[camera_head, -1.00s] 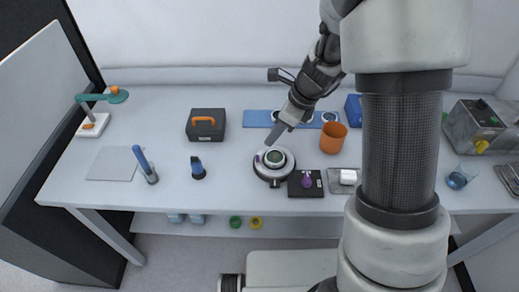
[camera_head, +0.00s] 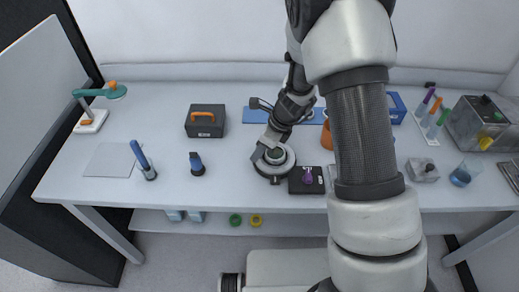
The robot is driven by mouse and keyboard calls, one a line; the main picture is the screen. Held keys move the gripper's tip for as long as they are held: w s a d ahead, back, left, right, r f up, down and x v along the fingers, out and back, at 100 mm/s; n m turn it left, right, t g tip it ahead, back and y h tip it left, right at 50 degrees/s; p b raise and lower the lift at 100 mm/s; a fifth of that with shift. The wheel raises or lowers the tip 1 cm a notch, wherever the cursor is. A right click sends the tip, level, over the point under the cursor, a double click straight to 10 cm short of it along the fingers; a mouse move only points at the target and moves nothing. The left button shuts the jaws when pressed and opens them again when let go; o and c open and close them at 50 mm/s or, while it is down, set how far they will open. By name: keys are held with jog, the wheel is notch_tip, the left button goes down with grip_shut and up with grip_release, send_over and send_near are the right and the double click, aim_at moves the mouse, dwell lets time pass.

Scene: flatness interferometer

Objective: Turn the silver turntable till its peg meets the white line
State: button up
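The silver turntable (camera_head: 275,172) is a round disc with a dark base, on the bench near its middle. A dark green-grey round piece sits at its centre. My gripper (camera_head: 262,152) is at the turntable's upper left rim, its fingers pointing down and left. Whether it touches the disc or the peg cannot be told. The gap between the fingers is too small to make out. The peg, a small purple thing on the left of the disc earlier, is hidden behind my gripper now. The white line cannot be made out.
A black box with a purple knob (camera_head: 307,179) stands just right of the turntable. An orange cup (camera_head: 327,139) is partly behind my arm.

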aim_at(276, 169)
grip_shut()
